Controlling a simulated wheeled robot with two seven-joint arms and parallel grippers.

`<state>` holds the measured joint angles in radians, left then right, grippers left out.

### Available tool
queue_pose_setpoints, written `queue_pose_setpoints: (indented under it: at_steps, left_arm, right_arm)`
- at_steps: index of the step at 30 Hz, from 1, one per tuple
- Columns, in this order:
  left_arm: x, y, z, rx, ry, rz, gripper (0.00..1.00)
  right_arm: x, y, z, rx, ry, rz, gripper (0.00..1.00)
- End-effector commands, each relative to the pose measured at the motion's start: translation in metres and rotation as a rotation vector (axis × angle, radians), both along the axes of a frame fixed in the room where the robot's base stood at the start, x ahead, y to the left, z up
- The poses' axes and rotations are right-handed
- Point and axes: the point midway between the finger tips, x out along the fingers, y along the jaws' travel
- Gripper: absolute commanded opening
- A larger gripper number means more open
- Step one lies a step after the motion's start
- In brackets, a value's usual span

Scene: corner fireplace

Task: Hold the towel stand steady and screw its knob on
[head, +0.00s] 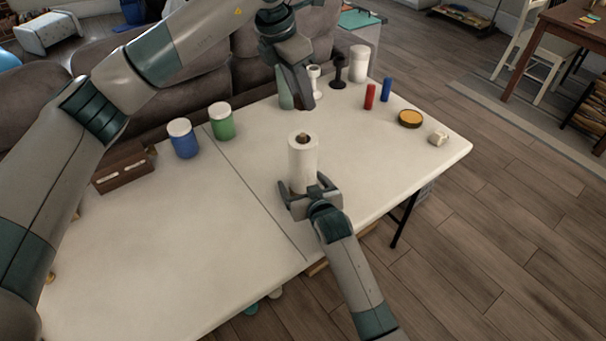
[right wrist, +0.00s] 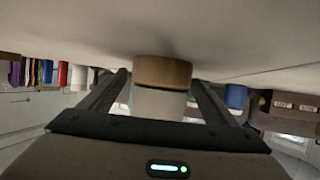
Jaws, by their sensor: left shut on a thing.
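The towel stand (head: 303,158) is upright on the white table, a white roll with a brown post end (head: 303,136) showing on top. My right gripper (head: 306,188) has its fingers on either side of the roll's lower part. In the right wrist view, the picture is upside down; the stand's wooden base (right wrist: 162,72) lies between the fingertips with small gaps beside it, so this gripper is open. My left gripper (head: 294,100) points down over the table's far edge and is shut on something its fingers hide. I cannot make out a separate knob.
White and black turned pieces (head: 314,80) (head: 338,70), a white cylinder (head: 359,64) and red and blue cylinders (head: 369,97) (head: 386,90) stand at the back. Blue and green jars (head: 183,138) (head: 221,121) and a brown box (head: 123,168) are left. The front left tabletop is clear.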

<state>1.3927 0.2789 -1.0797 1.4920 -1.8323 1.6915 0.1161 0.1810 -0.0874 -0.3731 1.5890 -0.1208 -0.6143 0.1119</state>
Motion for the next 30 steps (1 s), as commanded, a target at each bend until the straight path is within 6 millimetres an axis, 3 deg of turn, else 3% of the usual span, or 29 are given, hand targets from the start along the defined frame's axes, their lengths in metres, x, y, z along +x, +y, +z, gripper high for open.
queue_pose_setpoints:
  at_steps: [1, 6, 8, 14, 24, 30]
  left_arm:
    - [0.0, 0.0, 0.0, 0.0, 0.0, 0.0, 0.12]
    - [0.0, 0.0, 0.0, 0.0, 0.0, 0.0, 0.12]
    - [0.0, 0.0, 0.0, 0.0, 0.0, 0.0, 0.12]
    - [0.0, 0.0, -0.008, 0.0, 0.001, 0.0, 0.12]
    - [-0.001, 0.0, -0.046, -0.002, 0.0, 0.0, 0.12]
    - [0.0, 0.0, -0.05, -0.003, -0.002, 0.0, 0.12]
  right_arm:
    - [0.0, 0.0, 0.0, 0.0, 0.0, 0.0, 0.73]
    - [0.0, 0.0, 0.0, 0.0, 0.0, 0.0, 0.32]
    - [0.0, 0.0, 0.0, 0.0, 0.0, 0.0, 0.2]
    - [0.0, 0.0, 0.0, 0.0, 0.0, 0.0, 0.2]
    - [0.0, 0.0, 0.0, 0.0, 0.001, 0.0, 0.2]
    - [0.0, 0.0, 0.0, 0.0, 0.001, 0.0, 0.2]
